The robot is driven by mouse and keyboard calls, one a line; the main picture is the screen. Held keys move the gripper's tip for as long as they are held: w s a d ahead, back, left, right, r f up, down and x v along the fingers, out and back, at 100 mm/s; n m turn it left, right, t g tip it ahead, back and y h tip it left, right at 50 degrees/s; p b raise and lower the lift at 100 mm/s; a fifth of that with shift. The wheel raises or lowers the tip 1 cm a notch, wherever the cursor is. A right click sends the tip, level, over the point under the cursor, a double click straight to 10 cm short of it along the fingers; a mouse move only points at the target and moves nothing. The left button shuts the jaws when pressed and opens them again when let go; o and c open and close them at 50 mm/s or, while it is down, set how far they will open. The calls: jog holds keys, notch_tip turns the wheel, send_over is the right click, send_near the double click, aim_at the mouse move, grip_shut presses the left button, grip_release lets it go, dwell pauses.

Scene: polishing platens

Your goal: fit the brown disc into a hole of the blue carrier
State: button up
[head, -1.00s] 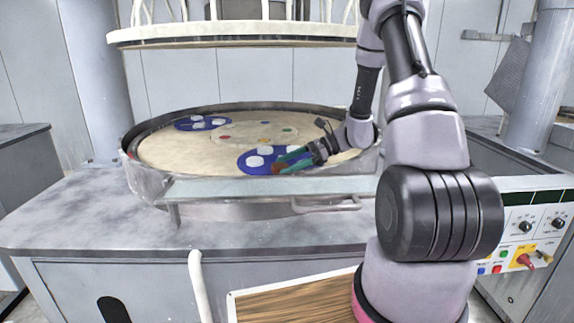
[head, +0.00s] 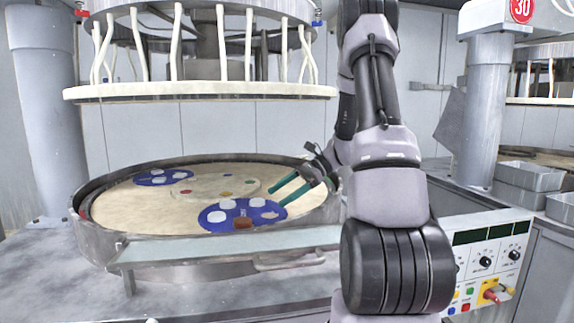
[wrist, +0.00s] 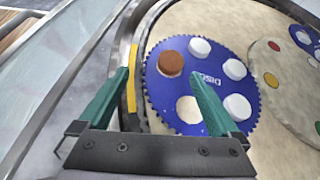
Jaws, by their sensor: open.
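The brown disc (head: 243,223) is on the near side of the blue carrier (head: 212,224). In the wrist view the brown disc (wrist: 171,64) lies at one of the ring positions of the carrier (wrist: 163,92), between a white disc and an empty round hole (wrist: 190,108). It stands a little proud, and I cannot tell whether it is fully down in a hole. My gripper (head: 276,197) is open and empty, with its green fingers up and to the right of the disc in the head view. In the wrist view my gripper (wrist: 160,73) has its fingers spread wide apart.
Several white discs (wrist: 235,69) sit in the same carrier. A second blue carrier (head: 152,181) lies at the back left of the beige platen (head: 120,210). A raised metal rim (head: 85,235) surrounds the platen. The upper plate (head: 200,92) hangs above.

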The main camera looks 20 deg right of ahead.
jog(key=s+a+r+n+t+h, duration=0.2)
jog(key=s+r+n+h, duration=0.3)
jog(key=s+r, duration=0.4)
jog(key=s+a+r+n+t+h, duration=0.3)
jog(key=s+r+n+t+h, duration=0.1)
jog(key=s+r+n, duration=0.4)
jog(key=shift+s+r+t+h, duration=0.3)
jog(key=shift+s+r+h, duration=0.2)
jog(key=shift+s, duration=0.5)
jog(key=shift+o, duration=0.2)
